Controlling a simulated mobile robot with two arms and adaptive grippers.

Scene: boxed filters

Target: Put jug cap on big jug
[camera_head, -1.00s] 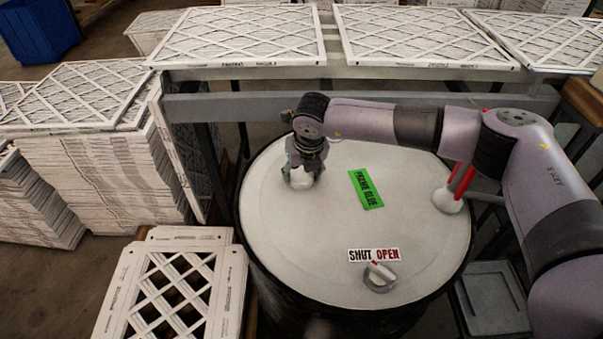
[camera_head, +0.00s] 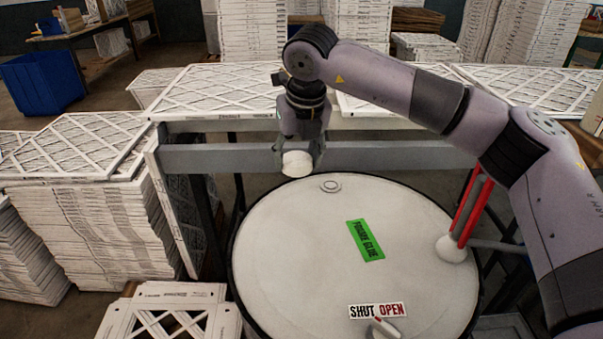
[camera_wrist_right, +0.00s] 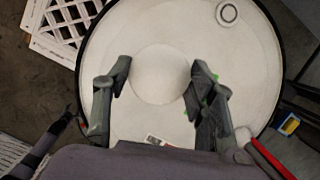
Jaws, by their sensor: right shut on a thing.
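The white round jug cap (camera_head: 297,163) is held in my right gripper (camera_head: 298,152), above the far left edge of the big jug. In the right wrist view the cap (camera_wrist_right: 160,75) is a pale disc between the fingers, blending with the white top, and the ring (camera_wrist_right: 228,13) is at the upper right.
The jug top carries a green label (camera_head: 366,240), a SHUT OPEN sign (camera_head: 377,310) with a knob (camera_head: 384,328), and a white fitting (camera_head: 452,248) with red rods. A grey rack beam (camera_head: 400,156) stands behind. Stacked filters (camera_head: 110,225) are at the left.

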